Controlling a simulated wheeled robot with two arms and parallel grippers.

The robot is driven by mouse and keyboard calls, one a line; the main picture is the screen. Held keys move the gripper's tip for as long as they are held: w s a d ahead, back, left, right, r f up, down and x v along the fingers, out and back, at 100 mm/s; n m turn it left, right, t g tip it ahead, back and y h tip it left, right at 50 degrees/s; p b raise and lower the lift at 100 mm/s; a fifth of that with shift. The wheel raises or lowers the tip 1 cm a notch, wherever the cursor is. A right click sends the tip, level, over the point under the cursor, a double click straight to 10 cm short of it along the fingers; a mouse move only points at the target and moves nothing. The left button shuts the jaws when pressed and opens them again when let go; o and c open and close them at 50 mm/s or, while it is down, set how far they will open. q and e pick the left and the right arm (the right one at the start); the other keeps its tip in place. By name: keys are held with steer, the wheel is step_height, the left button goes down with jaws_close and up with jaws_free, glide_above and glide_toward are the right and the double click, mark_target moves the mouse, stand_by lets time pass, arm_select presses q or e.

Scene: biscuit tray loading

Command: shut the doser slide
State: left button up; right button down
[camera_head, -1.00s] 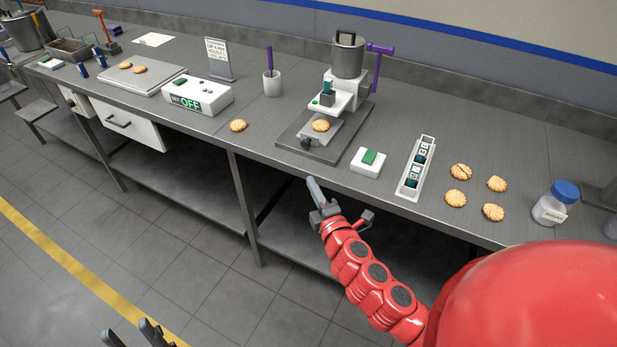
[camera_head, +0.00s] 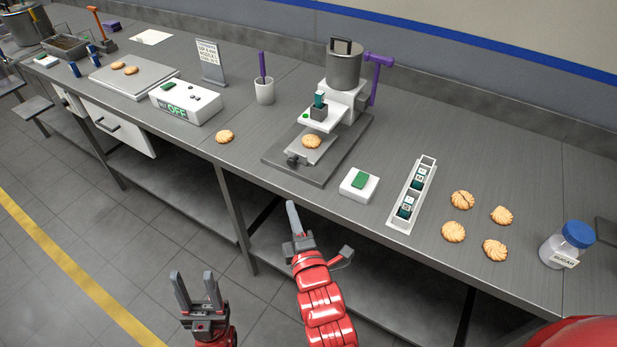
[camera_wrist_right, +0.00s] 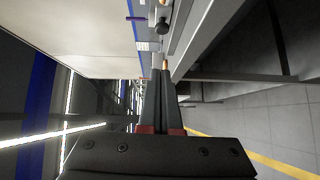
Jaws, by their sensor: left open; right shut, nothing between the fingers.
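The doser (camera_head: 345,65) stands on the bench, with a grey pot on top, a purple lever (camera_head: 374,75) at its right and a white block with a green light. Beneath it a grey slide plate (camera_head: 312,155) with a dark front knob (camera_head: 293,160) sticks out over the base, with a biscuit (camera_head: 312,141) on it. My right gripper (camera_head: 292,206) is shut and empty in front of the bench edge, apart from the doser. Its closed fingers show in the right wrist view (camera_wrist_right: 164,75). My left gripper (camera_head: 195,285) is open and empty, lower left over the floor.
Right of the doser are a white box with a green button (camera_head: 360,184), a narrow rack (camera_head: 405,212), several biscuits and a sugar jar (camera_head: 567,246). To its left are a cup (camera_head: 264,92), a loose biscuit (camera_head: 224,136) and a white OFF box (camera_head: 185,104). The bench front edge lies between.

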steer(key=w+p, duration=0.3)
steer(key=w, duration=0.9)
steer(key=shift+a+p, duration=0.15)
steer(key=shift+p, duration=0.15)
steer(key=shift+w+d+f, duration=0.2)
steer(key=shift+w+d, duration=0.15)
steer(key=shift+w, duration=0.05)
